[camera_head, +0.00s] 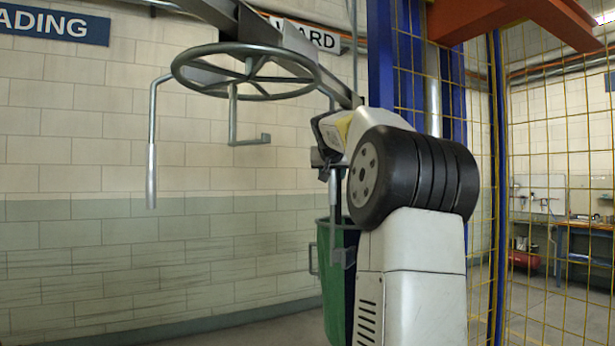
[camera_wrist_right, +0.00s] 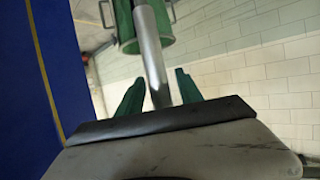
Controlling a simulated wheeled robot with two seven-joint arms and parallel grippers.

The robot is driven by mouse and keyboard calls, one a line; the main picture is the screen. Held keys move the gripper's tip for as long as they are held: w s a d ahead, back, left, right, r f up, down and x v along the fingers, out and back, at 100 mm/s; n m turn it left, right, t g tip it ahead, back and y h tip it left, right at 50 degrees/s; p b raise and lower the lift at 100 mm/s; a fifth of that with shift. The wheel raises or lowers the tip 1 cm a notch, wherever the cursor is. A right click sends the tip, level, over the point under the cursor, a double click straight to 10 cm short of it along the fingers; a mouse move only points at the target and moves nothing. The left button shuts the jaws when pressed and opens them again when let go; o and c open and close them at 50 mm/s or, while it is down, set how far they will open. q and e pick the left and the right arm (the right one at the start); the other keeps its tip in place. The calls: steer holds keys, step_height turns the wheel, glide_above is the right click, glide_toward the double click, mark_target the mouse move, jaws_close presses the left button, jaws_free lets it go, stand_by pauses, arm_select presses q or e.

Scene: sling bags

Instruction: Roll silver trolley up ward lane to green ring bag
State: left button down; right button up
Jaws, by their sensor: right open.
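My right gripper (camera_head: 325,160) is at the end of my raised right arm, partly hidden by its wrist. In the right wrist view its two green fingers (camera_wrist_right: 158,95) are apart. A silver rod (camera_wrist_right: 152,50), which looks like a trolley's drop handle, stands between them; I cannot tell if they touch it. A green bag (camera_head: 335,300) is behind and below, partly hidden by my arm. It also shows in the wrist view (camera_wrist_right: 126,30). My left gripper is out of view.
A grey wheel-shaped ring (camera_head: 245,72) is overhead, with another silver handle (camera_head: 152,175) and a hook (camera_head: 250,140) hanging near it. A WARD sign (camera_head: 310,35) is on the wall. Yellow mesh fencing (camera_head: 560,150) and a blue post (camera_head: 381,60) stand right.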

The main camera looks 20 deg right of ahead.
steer(key=shift+w+d+f, duration=0.3)
steer(key=shift+w, duration=0.3)
jaws_close()
stand_by(1.1)
